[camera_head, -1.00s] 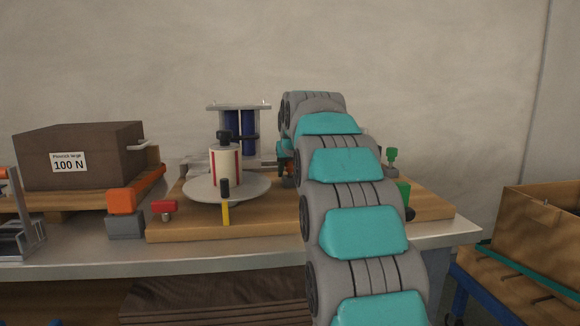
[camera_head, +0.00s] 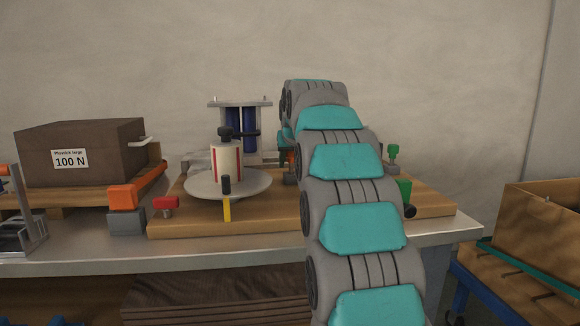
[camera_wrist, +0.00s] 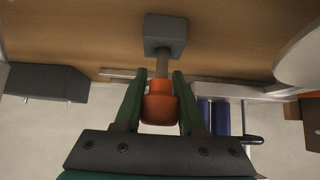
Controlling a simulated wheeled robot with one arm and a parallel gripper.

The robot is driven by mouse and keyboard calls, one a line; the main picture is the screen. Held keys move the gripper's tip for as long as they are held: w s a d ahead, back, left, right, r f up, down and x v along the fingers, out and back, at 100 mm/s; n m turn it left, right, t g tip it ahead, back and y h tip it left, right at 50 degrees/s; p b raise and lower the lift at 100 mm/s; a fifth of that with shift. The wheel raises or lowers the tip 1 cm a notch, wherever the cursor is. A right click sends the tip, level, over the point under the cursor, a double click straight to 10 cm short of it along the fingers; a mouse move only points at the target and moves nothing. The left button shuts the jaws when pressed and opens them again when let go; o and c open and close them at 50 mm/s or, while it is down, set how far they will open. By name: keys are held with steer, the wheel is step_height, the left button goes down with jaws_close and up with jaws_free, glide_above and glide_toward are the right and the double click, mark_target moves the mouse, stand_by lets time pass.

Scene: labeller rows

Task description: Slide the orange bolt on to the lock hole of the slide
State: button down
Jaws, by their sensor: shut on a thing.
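In the wrist view, the orange bolt knob (camera_wrist: 159,108) sits between the two green fingers of my gripper (camera_wrist: 158,80), which is shut on it. A grey rod (camera_wrist: 162,64) runs from the knob to a grey block (camera_wrist: 165,34) on the wooden board. In the head view, my arm hides the gripper and most of this spot; only a bit of orange (camera_head: 291,160) shows beside the arm. I cannot make out the lock hole of the slide in either view.
The wooden board (camera_head: 185,228) carries a round plate (camera_head: 245,186) with a white-and-red spool (camera_head: 226,163). Behind stands a frame with blue cylinders (camera_head: 249,130). A brown box marked 100 N (camera_head: 105,150) and an orange-topped grey block (camera_head: 126,220) are at left. A green knob (camera_head: 393,152) is right of the arm.

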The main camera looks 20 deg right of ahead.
step_height(320, 180, up, 8)
steer(key=p, duration=0.1)
stand_by(0.5)
steer(key=shift+r, duration=0.1)
